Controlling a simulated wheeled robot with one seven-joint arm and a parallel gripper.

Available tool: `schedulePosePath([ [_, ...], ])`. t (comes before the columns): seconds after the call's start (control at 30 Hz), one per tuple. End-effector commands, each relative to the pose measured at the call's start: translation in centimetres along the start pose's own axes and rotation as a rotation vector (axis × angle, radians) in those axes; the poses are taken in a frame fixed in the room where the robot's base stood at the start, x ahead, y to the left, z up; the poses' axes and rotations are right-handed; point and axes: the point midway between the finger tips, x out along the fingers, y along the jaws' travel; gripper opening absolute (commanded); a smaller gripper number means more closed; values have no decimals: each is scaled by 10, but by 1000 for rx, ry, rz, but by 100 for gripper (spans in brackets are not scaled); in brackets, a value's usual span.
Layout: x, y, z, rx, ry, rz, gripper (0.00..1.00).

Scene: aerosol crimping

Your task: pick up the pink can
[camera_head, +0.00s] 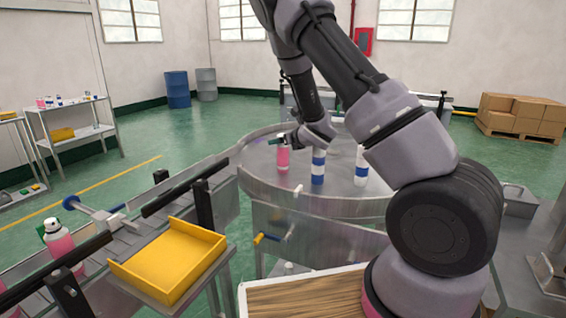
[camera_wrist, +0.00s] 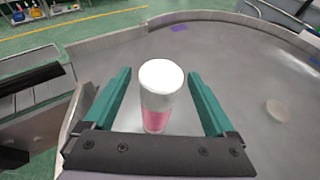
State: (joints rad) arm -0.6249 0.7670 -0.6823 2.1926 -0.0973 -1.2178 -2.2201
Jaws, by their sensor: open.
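The pink can (camera_head: 283,160) stands upright on the round metal table, at its left part. In the wrist view the pink can (camera_wrist: 156,121) shows a white top and a pink lower body. My gripper (camera_head: 278,140) is at the upper part of this can in the head view. In the wrist view my gripper (camera_wrist: 158,78) is open, with one green finger on each side of the can and a visible gap on both sides. The can's base is hidden behind the gripper's body there.
A blue-and-white can (camera_head: 318,167) stands just right of the pink can, and another (camera_head: 361,166) farther right. A second pink can (camera_head: 60,245) stands on the conveyor at the left. A yellow tray (camera_head: 168,262) sits in front. The table has a raised rim (camera_wrist: 100,42).

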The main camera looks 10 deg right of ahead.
Motion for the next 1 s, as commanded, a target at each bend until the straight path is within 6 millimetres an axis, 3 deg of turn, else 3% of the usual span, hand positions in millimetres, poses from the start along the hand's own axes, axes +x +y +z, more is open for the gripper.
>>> schedulePosePath([
  [0.03, 0, 0, 0, 0, 0, 0, 83],
  [0.2, 0, 0, 0, 0, 0, 0, 18],
  [0.27, 0, 0, 0, 0, 0, 0, 0],
  [0.73, -3, 1, 8, 0, -3, 1, 0],
  [1.0, -21, 1, 52, 0, -7, 2, 0],
])
